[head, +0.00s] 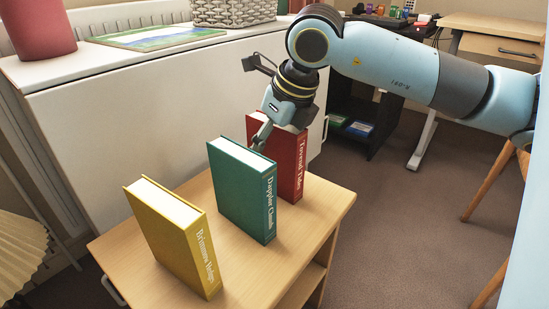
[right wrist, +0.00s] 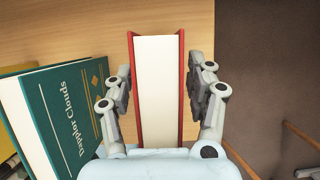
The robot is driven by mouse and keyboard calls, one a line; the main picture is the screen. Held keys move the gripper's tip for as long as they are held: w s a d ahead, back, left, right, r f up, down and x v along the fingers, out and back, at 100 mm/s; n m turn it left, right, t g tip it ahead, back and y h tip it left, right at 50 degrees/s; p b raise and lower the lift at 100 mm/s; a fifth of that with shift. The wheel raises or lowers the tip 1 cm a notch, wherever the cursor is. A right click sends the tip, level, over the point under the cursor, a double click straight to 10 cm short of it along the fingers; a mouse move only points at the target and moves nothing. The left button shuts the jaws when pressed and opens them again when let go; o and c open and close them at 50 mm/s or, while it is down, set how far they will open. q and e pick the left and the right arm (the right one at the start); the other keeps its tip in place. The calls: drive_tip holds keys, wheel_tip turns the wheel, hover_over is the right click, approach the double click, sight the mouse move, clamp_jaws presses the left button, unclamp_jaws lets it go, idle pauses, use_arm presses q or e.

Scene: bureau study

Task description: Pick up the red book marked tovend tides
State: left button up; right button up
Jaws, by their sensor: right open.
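The red book (head: 291,168), with "Tovend Tides" on its spine, stands upright on the small wooden table, at the far end of a row of three books. My right gripper (head: 279,126) is at the top of the red book, coming down from above. In the right wrist view the red book (right wrist: 158,90) shows its white page edges between the two fingers of my open right gripper (right wrist: 160,78), one finger on each side with small gaps. The finger on the far side is mostly hidden in the head view. My left gripper is not in view.
The green book (head: 246,192) "Dappler Clouds" stands close beside the red one, near one finger. The yellow book (head: 180,238) stands nearer the front. The wooden table (head: 325,205) has bare top to the right. A white cabinet (head: 150,105) stands behind.

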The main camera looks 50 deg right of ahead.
drive_tip(key=shift+f, duration=0.35)
idle(0.5)
drive_tip(key=shift+c, duration=0.2)
clamp_jaws()
